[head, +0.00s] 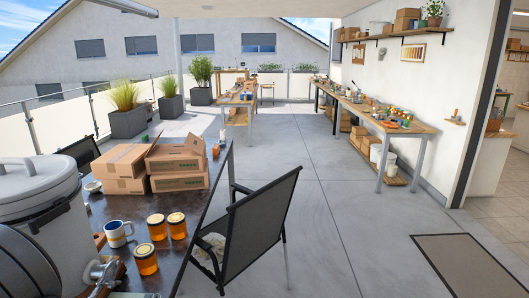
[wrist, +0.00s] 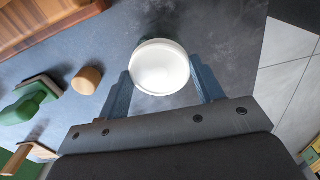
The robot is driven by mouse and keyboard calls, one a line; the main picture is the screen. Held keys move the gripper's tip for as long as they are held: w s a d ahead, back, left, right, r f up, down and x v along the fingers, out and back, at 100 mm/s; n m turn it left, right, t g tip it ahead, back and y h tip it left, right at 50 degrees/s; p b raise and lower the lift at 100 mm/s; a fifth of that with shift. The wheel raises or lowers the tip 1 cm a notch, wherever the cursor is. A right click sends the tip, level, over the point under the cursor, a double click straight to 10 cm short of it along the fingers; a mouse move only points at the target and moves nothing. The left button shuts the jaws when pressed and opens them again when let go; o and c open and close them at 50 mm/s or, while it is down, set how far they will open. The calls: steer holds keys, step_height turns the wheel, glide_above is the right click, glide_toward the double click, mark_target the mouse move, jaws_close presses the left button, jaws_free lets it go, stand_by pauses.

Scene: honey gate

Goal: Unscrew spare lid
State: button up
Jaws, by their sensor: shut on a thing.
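A round white lid (wrist: 160,68), seen from straight above, sits between the two blue-grey fingers of my gripper (wrist: 161,72) in the wrist view. The fingers are shut on it, one on each side. Whatever is under the lid is hidden by it. The lid and my gripper cannot be made out in the head view.
The wrist view shows a cork-coloured cylinder (wrist: 87,80), a green-handled tool (wrist: 28,103) and a wooden box (wrist: 45,25) on the dark tabletop (wrist: 225,50). In the head view, honey jars (head: 157,228), a mug (head: 117,234) and cardboard boxes (head: 180,165) stand near a chair (head: 252,230).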

steer(key=shift+r, duration=0.1)
steer(key=shift+r, duration=3.45)
